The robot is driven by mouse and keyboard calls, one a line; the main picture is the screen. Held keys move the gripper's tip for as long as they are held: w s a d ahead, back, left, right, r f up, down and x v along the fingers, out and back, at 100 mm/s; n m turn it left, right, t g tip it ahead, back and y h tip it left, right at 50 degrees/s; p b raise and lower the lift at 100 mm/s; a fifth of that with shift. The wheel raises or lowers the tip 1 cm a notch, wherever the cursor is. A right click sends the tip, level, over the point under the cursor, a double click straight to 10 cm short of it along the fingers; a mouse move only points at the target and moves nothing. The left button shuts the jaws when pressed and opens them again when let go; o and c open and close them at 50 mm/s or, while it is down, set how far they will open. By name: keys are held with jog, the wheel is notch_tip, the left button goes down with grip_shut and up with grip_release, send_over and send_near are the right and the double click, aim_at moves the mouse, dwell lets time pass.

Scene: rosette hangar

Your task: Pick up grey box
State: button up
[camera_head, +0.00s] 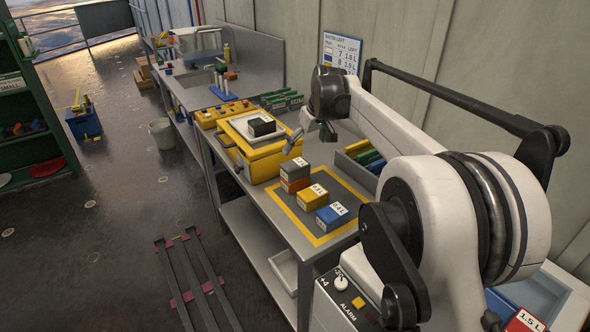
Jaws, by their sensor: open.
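A gap shows between the gripper and the box. The box's far side is hidden.
A yellow box (312,196) and a blue box (332,216) stand in the same square. A black box (262,127) lies on a white tray on a yellow machine (258,160) to the left. Green and yellow items sit in a bin (347,167) at right.

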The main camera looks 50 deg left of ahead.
aim_at(296, 164)
jog(key=x, duration=0.7)
jog(key=shift+a+f, duration=0.15)
jog(key=shift+f, duration=0.05)
jog(key=shift+p+x, duration=0.6)
jog(key=shift+x, duration=2.15)
jog(key=shift+s+a, duration=0.1)
jog(key=shift+c, duration=0.3)
jog(key=shift+r, duration=0.1)
jog(key=c, duration=1.2)
jog(key=shift+c, duration=0.2)
